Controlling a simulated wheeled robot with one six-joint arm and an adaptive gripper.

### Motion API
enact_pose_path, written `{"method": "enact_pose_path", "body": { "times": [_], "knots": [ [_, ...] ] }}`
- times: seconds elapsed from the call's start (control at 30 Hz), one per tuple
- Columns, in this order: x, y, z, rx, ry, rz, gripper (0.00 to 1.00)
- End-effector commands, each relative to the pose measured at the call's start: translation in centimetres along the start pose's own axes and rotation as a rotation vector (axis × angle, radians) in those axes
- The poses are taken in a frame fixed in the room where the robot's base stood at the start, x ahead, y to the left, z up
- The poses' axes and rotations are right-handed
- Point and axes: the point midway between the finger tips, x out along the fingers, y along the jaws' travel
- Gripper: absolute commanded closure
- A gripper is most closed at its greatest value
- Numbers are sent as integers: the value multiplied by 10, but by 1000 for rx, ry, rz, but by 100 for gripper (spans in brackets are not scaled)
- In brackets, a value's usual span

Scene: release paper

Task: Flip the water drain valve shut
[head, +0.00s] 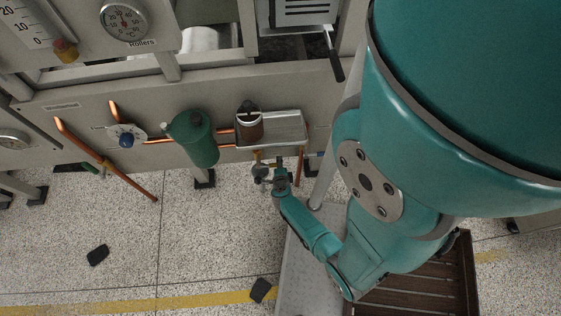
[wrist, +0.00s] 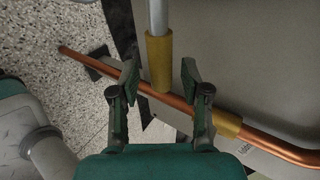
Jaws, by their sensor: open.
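In the head view, my gripper (head: 279,172) is below the small metal tray, beside a small grey fitting (head: 260,172) under a brass-coloured stub. This fitting may be the drain valve, but it is too small to tell its lever position. In the wrist view, my gripper (wrist: 160,74) is open, with a finger on each side of a yellow sleeve (wrist: 158,58) on a grey rod. The sleeve meets or overlaps a copper pipe (wrist: 106,73) running diagonally behind the fingers. I cannot tell whether either finger touches the sleeve.
The metal tray (head: 291,128) holds a brown cup (head: 249,122). A green cylinder (head: 193,138) and a blue knob (head: 126,140) are to its left on the machine's panel. A slatted wooden platform (head: 430,284) lies at lower right. The speckled floor (head: 130,230) is mostly clear.

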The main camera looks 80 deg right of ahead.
Motion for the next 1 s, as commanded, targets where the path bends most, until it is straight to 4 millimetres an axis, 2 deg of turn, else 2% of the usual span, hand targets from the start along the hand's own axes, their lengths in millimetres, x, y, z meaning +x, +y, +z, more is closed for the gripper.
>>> {"method": "enact_pose_path", "body": {
  "times": [0.5, 0.8, 1.0],
  "knots": [
    [-85, 1, 0, -3, -4, 2, 54],
    [-109, 1, 0, -2, -2, 2, 54],
    [-114, 0, 0, -1, 0, 1, 54]
  ]
}}
